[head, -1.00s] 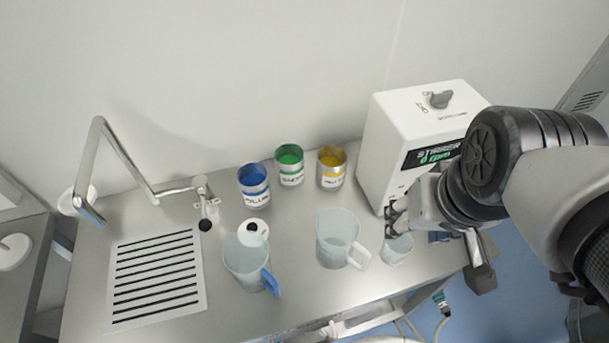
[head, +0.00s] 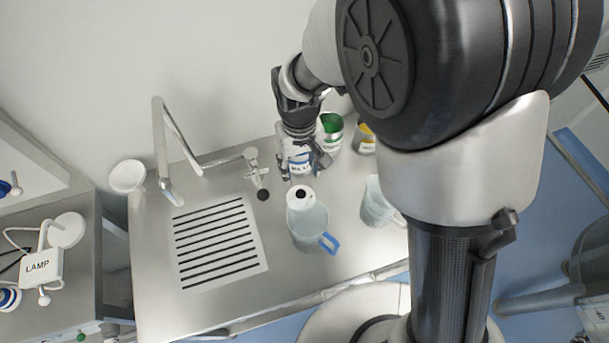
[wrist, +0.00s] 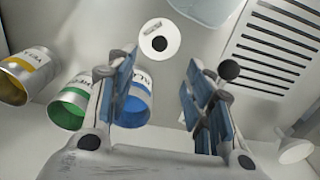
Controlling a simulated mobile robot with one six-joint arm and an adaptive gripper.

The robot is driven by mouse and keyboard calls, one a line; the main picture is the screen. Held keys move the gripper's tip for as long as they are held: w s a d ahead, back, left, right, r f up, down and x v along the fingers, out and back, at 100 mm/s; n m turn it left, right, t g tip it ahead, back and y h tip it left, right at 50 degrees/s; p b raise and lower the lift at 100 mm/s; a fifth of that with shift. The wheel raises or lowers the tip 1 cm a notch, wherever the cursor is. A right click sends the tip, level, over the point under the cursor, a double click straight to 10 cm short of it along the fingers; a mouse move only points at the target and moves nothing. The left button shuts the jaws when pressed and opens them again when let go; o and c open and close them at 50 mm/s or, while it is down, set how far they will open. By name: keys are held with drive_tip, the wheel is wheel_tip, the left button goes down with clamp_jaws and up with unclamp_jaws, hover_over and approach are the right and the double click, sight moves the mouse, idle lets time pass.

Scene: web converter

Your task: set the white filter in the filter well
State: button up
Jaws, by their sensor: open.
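A white round piece with a dark round centre (head: 300,193) is behind the clear blue-handled jug (head: 308,228); it also shows in the wrist view (wrist: 159,41), ahead of my fingertips. I cannot tell whether it is the filter or the well. A white flared bowl (head: 127,175) is at the bench's back left corner. My gripper (head: 301,168) points down beside the blue can (head: 297,158), partly hiding it. In the wrist view my gripper (wrist: 160,85) is open, with nothing between the fingers.
A slotted drain plate (head: 218,240) and a bent metal faucet (head: 168,150) are to the left. Green (head: 330,130) and yellow (head: 364,138) cans and another clear jug (head: 377,203) are to the right, partly behind my arm. A lamp (head: 42,266) stands on the left bench.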

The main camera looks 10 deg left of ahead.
sight(301, 193)
wheel_tip(301, 193, down, 13)
drive_tip(key=b, duration=0.2)
drive_tip(key=shift+w+a+b, duration=0.1)
drive_tip(key=shift+w+b, duration=0.05)
drive_tip(key=shift+b, duration=0.2)
drive_tip(key=shift+r, duration=0.1)
drive_tip(key=shift+c, duration=0.2)
clamp_jaws()
drive_tip(key=shift+r, duration=0.15)
